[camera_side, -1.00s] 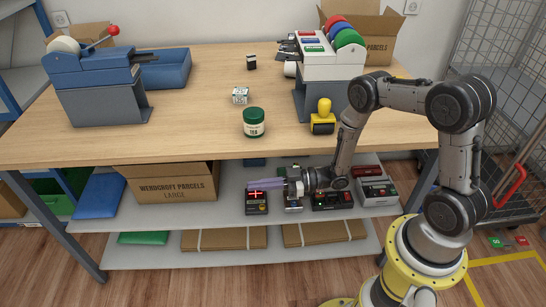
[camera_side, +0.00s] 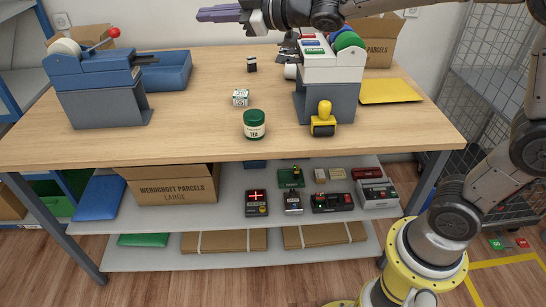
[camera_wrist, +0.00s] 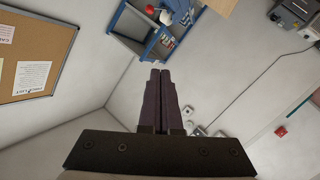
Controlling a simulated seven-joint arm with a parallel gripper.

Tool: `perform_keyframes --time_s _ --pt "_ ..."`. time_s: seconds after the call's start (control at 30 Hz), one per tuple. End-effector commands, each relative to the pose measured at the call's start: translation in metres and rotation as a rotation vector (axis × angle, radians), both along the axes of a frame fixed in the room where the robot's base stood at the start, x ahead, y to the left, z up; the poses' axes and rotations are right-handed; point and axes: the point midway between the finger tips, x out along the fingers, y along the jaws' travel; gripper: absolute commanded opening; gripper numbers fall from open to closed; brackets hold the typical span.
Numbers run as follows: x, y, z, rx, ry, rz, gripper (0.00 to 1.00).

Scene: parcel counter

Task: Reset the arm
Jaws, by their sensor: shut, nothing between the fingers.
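My gripper (camera_side: 220,13) is raised high above the back of the wooden table (camera_side: 205,133) in the side view, pointing left. Its purple fingers are together with nothing between them. In the wrist view the shut fingers (camera_wrist: 160,90) point toward the wall and a blue shelf unit (camera_wrist: 150,35). Parts of my arm run along the top and right of the side view, and the top of the arm is cut off by the frame.
A green-lidded jar (camera_side: 254,125), a yellow-handled stamp (camera_side: 323,120) and a patterned cube (camera_side: 240,97) stand on the table. A blue tape machine (camera_side: 95,85) is at left, a label dispenser (camera_side: 330,70) at right. Several devices, including a red-lit box (camera_side: 257,203), lie on the shelf below.

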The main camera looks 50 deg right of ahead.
Motion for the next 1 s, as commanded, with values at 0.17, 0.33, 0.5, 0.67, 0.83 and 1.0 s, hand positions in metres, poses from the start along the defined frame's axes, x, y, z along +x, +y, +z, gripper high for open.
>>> perform_keyframes --time_s 0.17,0.33,0.5,0.67,0.83,1.0 --pt "-0.077 -0.072 -0.021 0.07 0.215 -0.311 0.0" --pt "-0.175 -0.106 -0.072 0.163 0.488 -0.513 0.0" --pt "-0.267 -0.105 -0.126 0.247 0.755 -0.598 0.0" --pt "-0.322 -0.094 -0.157 0.296 0.921 -0.611 0.0" --pt "-0.342 -0.087 -0.168 0.312 0.986 -0.608 0.0" --pt "-0.342 -0.087 -0.168 0.312 0.989 -0.609 0.0"
